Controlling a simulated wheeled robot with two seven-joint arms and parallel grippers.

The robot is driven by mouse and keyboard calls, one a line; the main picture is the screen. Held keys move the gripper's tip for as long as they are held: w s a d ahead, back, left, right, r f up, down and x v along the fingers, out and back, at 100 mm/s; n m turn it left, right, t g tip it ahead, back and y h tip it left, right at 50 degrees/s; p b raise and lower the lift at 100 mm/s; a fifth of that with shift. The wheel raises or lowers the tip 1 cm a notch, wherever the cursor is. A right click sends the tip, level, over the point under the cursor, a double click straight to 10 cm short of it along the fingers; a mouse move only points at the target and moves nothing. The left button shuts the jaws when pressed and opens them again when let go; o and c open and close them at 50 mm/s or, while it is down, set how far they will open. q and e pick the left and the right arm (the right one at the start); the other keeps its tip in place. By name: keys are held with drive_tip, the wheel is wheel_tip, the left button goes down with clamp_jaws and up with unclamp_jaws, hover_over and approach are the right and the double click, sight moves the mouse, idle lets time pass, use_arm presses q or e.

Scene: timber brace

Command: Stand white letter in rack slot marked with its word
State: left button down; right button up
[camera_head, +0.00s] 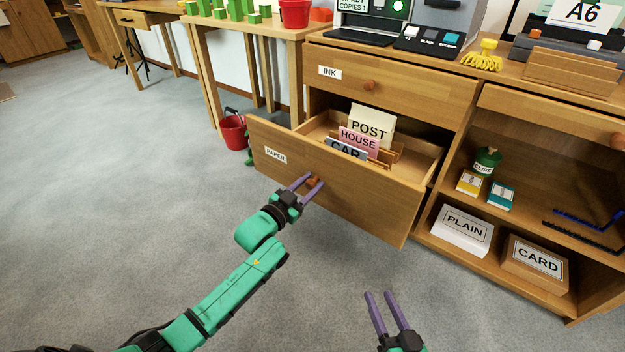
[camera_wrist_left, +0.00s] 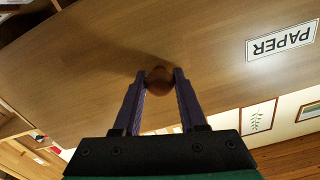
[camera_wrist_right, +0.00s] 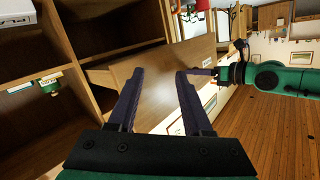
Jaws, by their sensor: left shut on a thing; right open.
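A cream-white letter reading POST (camera_head: 371,125) stands in the pulled-out PAPER drawer (camera_head: 335,200). A pink one reading HOUSE (camera_head: 359,142) and a blue-grey one reading CAR (camera_head: 346,149) stand in front of it, with wooden dividers around them. The lower parts of the letters are hidden. My left gripper (camera_head: 309,183) is shut on the drawer's round knob, which shows between its fingers in the left wrist view (camera_wrist_left: 159,79). My right gripper (camera_head: 378,294) is open and empty, low in front of the cabinet. I cannot tell for sure which part is the marked rack.
A slatted wooden holder (camera_head: 570,76) stands on the cabinet top beside a yellow object (camera_head: 483,57). The INK drawer (camera_head: 390,88) above is closed. PLAIN (camera_head: 462,230) and CARD (camera_head: 537,263) boxes sit on the lower shelf. The floor in front is clear.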

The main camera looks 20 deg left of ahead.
use_arm(q)
drive_tip(key=shift+p+v, duration=0.65)
drive_tip(key=shift+v, duration=0.2)
use_arm(e)
drive_tip(key=s+f+g, duration=0.2)
drive_tip(key=s+f, duration=0.2)
drive_tip(key=s, duration=0.1)
drive_tip(key=shift+s+a+f, duration=0.15)
drive_tip(key=shift+s+f, duration=0.05)
drive_tip(key=shift+f, duration=0.15)
use_arm(q)
drive_tip(key=shift+c, duration=2.3)
unclamp_jaws()
use_arm(e)
drive_tip(key=shift+r, duration=0.1)
use_arm(q)
drive_tip(key=p+v, duration=0.5)
drive_tip(key=v, duration=0.9)
drive_tip(key=shift+s, duration=0.35)
use_arm(e)
wheel_tip(320, 180, up, 6)
drive_tip(key=g, duration=0.1)
